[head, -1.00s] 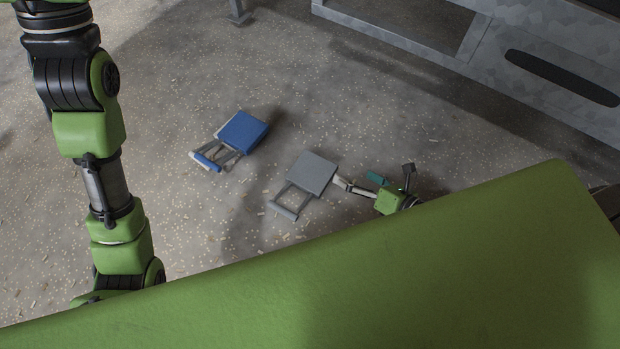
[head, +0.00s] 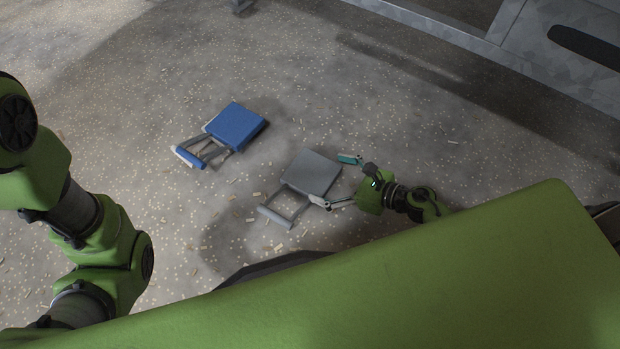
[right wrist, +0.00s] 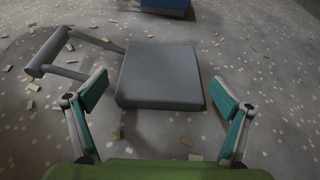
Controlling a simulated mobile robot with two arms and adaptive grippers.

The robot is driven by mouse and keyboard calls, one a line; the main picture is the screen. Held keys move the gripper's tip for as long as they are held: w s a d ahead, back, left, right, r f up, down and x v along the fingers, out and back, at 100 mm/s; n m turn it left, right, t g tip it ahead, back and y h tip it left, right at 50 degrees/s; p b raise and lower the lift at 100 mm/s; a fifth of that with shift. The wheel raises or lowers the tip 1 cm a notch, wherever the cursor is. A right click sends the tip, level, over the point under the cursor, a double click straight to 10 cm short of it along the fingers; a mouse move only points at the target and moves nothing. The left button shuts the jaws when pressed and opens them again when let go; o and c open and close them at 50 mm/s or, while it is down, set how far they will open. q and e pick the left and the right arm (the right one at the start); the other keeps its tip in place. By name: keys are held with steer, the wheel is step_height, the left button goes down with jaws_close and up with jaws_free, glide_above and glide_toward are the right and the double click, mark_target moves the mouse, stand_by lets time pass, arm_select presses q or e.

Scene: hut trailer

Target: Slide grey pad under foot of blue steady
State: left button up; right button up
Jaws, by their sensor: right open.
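The grey pad (head: 312,172) lies flat on the floor, with a bar handle at its lower left. It also shows in the right wrist view (right wrist: 160,75), straight ahead between the fingers, with the handle at left. My right gripper (head: 344,181) is open and empty at the pad's right edge. Its teal-lined fingers (right wrist: 158,95) spread wider than the pad's near edge; I cannot tell whether either touches it. Part of my left arm shows at left in the head view, but its gripper does not. No blue steady is recognisable in these frames.
A blue pad (head: 236,125) with a similar handle lies on the floor up and left of the grey one. A grey post foot (head: 242,5) is cut off at the top edge. A grey metal structure (head: 540,60) stands upper right. Speckled floor with small chips is otherwise clear.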

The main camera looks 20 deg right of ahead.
mark_target(310, 171)
steer(key=shift+w+a+f, duration=0.3)
steer(key=shift+w+a, duration=0.05)
steer(key=shift+w, duration=0.1)
steer(key=b+x, duration=0.3)
steer(key=x, duration=0.1)
steer(key=shift+w+f, duration=0.1)
steer(key=shift+f, duration=0.15)
steer(key=shift+w+a+f, duration=0.1)
steer(key=shift+w+a, duration=0.15)
steer(key=shift+w, duration=0.05)
steer(key=c, duration=1.1)
